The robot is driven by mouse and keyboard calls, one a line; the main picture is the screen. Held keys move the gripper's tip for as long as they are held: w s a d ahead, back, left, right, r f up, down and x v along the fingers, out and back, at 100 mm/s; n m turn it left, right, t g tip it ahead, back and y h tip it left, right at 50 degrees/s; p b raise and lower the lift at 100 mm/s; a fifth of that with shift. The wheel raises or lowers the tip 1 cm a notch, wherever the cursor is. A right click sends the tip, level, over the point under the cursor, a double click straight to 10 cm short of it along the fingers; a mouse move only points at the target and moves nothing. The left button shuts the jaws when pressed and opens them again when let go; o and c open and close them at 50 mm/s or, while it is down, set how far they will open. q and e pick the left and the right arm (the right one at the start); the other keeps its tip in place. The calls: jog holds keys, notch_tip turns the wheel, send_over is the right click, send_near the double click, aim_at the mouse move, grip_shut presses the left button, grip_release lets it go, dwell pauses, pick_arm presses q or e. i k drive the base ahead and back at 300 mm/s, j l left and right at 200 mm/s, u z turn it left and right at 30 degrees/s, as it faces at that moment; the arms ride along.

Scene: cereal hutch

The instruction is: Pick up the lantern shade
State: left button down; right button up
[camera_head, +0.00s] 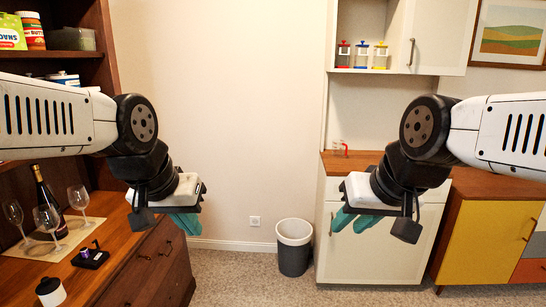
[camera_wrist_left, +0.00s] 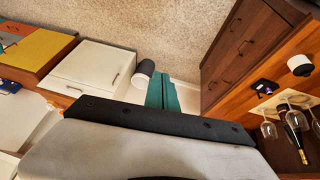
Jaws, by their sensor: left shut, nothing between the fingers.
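No object in view is clearly a lantern shade. A small white cylinder with a black top (camera_head: 50,291) stands on the left wooden dresser; it also shows in the left wrist view (camera_wrist_left: 300,65), but I cannot tell if it is the shade. My left gripper (camera_head: 186,222) hangs in the air right of the dresser, its teal fingers together and empty in the left wrist view (camera_wrist_left: 162,93). My right gripper (camera_head: 356,222) hangs in front of the white cabinet, apart from everything; its finger gap is unclear.
Wine glasses (camera_head: 77,198), a dark bottle (camera_head: 47,199) and a small black stand (camera_head: 90,256) crowd the dresser (camera_head: 150,262). A grey bin (camera_head: 294,254) stands on the floor. Red, blue and yellow-topped jars (camera_head: 362,55) sit in the white hutch. The middle is clear.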

aim_at(51, 292)
jog(key=u, duration=1.55)
